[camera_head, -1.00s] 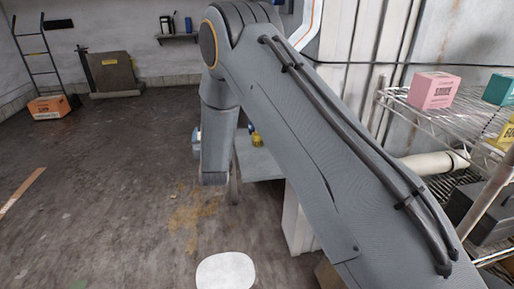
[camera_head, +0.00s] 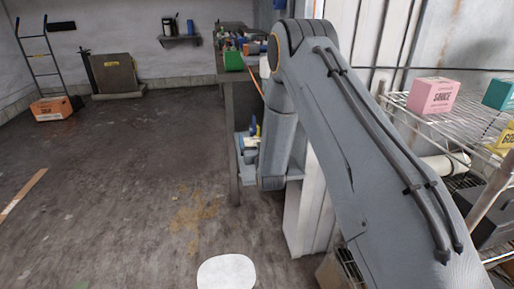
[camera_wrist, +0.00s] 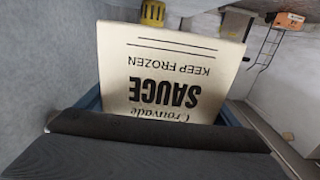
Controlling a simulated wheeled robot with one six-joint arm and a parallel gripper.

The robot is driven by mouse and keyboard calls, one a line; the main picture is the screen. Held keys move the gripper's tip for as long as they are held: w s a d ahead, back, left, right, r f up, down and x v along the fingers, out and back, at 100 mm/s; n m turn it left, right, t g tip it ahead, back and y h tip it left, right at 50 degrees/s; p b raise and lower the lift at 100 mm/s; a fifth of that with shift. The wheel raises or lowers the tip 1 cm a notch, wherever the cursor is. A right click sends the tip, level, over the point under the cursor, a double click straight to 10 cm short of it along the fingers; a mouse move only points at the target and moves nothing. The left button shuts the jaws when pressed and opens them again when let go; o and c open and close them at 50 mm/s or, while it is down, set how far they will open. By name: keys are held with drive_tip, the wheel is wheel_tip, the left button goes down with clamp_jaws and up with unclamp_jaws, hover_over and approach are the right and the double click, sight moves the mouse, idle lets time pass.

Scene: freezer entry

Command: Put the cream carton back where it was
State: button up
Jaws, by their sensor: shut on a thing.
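The cream carton (camera_wrist: 170,75) fills the middle of the wrist view, its black "SAUCE" and "KEEP FROZEN" print upside down. My gripper (camera_wrist: 160,125) is shut on it; the dark grey part in front covers the carton's near end, and blue edges show on both sides. In the head view the carton cannot be made out, and my arm hides most of the gripper. The carton's former place cannot be told from these frames.
A bench (camera_head: 233,100) with several items on top stands behind my arm, with a lower shelf holding a yellow item (camera_head: 256,131). A wire rack (camera_head: 405,98) at right carries a pink carton (camera_head: 434,95) and a teal carton (camera_head: 499,93).

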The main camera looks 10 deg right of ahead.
wheel_tip(320, 180, down, 3)
drive_tip(key=shift+f, duration=0.1)
drive_tip(key=shift+d+f, duration=0.15)
drive_tip(key=shift+f, duration=0.2)
drive_tip(key=shift+f, duration=0.1)
drive_tip(key=o, duration=1.2)
drive_tip(key=shift+f, duration=0.1)
